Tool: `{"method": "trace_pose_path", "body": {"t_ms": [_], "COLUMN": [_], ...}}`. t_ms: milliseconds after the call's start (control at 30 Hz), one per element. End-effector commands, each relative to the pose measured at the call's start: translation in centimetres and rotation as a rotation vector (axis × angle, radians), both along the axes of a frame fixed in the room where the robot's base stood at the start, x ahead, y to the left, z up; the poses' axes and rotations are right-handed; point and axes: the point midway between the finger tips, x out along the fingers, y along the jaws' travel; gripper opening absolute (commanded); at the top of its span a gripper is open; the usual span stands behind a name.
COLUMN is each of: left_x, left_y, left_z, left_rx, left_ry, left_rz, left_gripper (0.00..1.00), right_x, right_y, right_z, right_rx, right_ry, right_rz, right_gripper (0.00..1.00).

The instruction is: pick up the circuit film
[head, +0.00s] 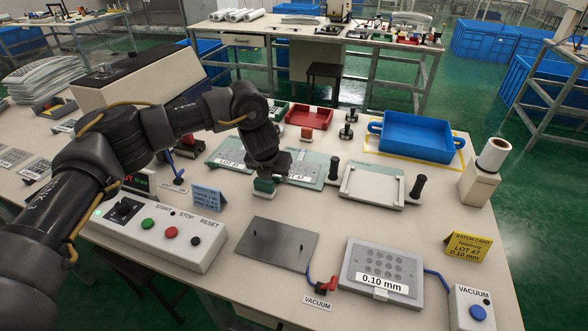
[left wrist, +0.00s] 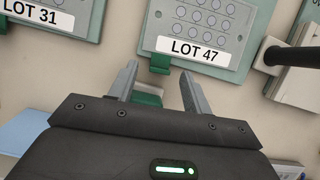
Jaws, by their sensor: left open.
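The circuit film marked LOT 47 (left wrist: 203,27) lies flat on a pale green plate in the left wrist view, with rows of round pads and a green tab (left wrist: 160,63) at its near edge. In the head view this film (head: 312,171) is partly hidden by my gripper. A second film marked LOT 31 (left wrist: 50,14) lies to its left; it also shows in the head view (head: 228,161). My left gripper (left wrist: 158,80) is open, its fingers pointing at the LOT 47 tab, with nothing held. A green block (head: 264,187) sits below it. My right gripper is not in view.
A white frame with black knobs (head: 372,186) stands right of the films. A blue bin (head: 415,138), a red tray (head: 309,117), a button box (head: 165,230), a dark plate (head: 277,250) and a 0.10 mm plate (head: 382,270) surround it.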

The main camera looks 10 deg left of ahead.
Motion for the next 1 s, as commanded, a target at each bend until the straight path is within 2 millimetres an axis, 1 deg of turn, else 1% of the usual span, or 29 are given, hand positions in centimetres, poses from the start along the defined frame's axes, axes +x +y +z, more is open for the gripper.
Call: {"method": "trace_pose_path", "body": {"t_ms": [100,300,367,667,700,1000], "left_x": [0.27,0.29,0.29,0.29,0.29,0.31], "left_y": [-0.01,-0.01,-0.01,-0.01,-0.01,-0.01], "left_z": [-0.62,-0.68,-0.68,-0.66,-0.66,-0.54], "left_rx": [-0.001,0.0,0.0,0.0,0.0,0.0], "left_ry": [-0.001,-0.001,-0.001,-0.001,-0.001,-0.002], "left_rz": [0.001,0.0,0.0,0.0,0.0,0.0], "left_gripper": [0.49,0.49,0.43,0.03,0.01,0.01], "right_x": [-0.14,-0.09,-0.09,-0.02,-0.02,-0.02], "right_y": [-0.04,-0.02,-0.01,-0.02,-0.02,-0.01], "right_z": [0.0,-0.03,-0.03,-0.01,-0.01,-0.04], "right_rx": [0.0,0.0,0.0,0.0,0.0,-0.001], "right_ry": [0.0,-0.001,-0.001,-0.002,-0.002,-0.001], "right_rz": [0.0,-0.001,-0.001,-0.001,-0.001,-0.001], "right_gripper": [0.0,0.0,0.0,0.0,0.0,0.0]}}
